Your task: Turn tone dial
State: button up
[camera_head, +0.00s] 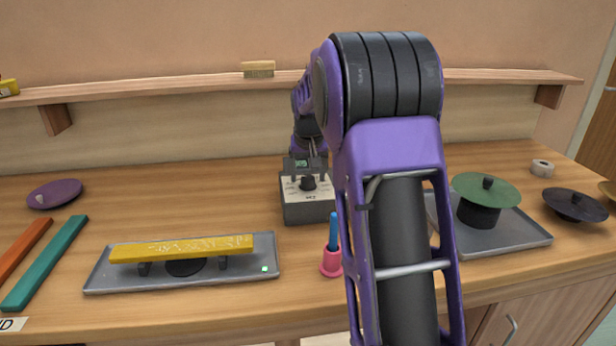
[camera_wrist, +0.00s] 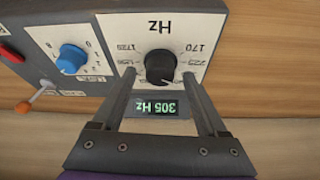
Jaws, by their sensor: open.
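The tone dial is a black round knob (camera_wrist: 160,66) on a white plate marked Hz, seen upside down in the wrist view. A small green display (camera_wrist: 158,107) beside it reads 305 Hz. In the head view the dial (camera_head: 308,184) sits on top of a grey box (camera_head: 306,210). My gripper (camera_wrist: 159,75) is open, with one finger on each side of the knob. I cannot tell whether the fingers touch it. The gripper (camera_head: 306,174) also shows over the box in the head view, with my arm covering the box's right side.
A blue knob (camera_wrist: 70,58) and an orange-tipped toggle (camera_wrist: 24,107) sit beside the dial's plate. A pink cup (camera_head: 332,263) with a blue stick stands before the box. A tray with a yellow bar (camera_head: 182,249) lies left; a tray with a green disc (camera_head: 487,190) lies right.

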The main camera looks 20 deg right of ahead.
jog(key=shift+f, duration=0.2)
jog(key=shift+c, duration=0.2)
grip_shut()
jog(key=shift+r+m+p, duration=0.15)
jog(key=shift+m+p, duration=0.15)
jog(key=shift+p, duration=0.05)
jog(key=shift+w+m+h, duration=0.1)
jog(key=shift+m+h, duration=0.2)
jog(key=shift+m, duration=0.4)
jog(key=shift+o, duration=0.2)
grip_release()
jog(key=p+v, duration=0.2)
jog(key=v, duration=1.5)
jog(key=shift+r+p, duration=0.2)
jog(key=shift+p, duration=0.15)
